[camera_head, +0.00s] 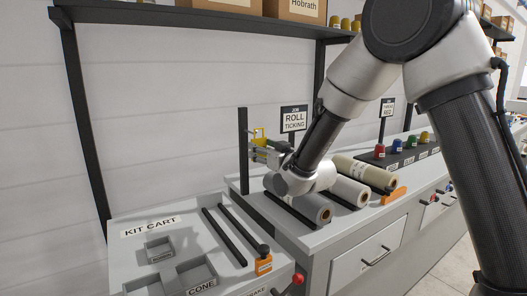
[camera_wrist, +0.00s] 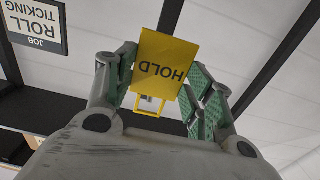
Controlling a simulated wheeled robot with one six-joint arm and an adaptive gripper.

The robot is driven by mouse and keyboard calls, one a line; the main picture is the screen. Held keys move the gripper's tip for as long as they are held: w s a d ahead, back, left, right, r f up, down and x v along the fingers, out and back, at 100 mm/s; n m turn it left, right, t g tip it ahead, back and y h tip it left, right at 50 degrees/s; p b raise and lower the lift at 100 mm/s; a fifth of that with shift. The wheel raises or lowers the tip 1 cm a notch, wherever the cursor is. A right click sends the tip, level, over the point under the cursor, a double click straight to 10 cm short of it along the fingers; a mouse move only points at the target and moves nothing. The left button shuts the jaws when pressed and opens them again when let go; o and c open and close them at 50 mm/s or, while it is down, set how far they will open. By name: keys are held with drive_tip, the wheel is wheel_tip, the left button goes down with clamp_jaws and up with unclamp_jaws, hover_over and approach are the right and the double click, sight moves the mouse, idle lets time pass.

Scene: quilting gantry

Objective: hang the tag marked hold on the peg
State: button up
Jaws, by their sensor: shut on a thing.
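The yellow tag marked HOLD (camera_wrist: 165,62) is between the fingers of my gripper (camera_wrist: 160,80) in the wrist view, its lettering upside down there. A yellow loop or frame (camera_wrist: 150,104) shows at the end of the tag nearer the palm. In the head view the tag (camera_head: 259,134) is small, and my gripper (camera_head: 267,151) is shut on it above the bench, close to a black upright post (camera_head: 243,150). The peg itself cannot be made out clearly; it may be on this post or hidden behind the gripper and tag.
Fabric rolls (camera_head: 348,190) lie on the bench below my arm. A ROLL TICKING sign (camera_head: 294,119) stands behind the wrist. The kit cart (camera_head: 130,258) with grey trays is at front left. A shelf (camera_head: 200,17) with boxes runs above. Coloured spools (camera_head: 393,144) stand at right.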

drive_tip(key=shift+w+a, duration=0.1)
drive_tip(key=shift+w, duration=0.15)
drive_tip(key=shift+x, duration=0.95)
drive_tip(key=shift+w+a+f, duration=0.35)
drive_tip(key=shift+w+f, duration=0.15)
drive_tip(key=shift+f, duration=0.2)
idle(0.4)
idle(0.4)
drive_tip(key=o, duration=0.9)
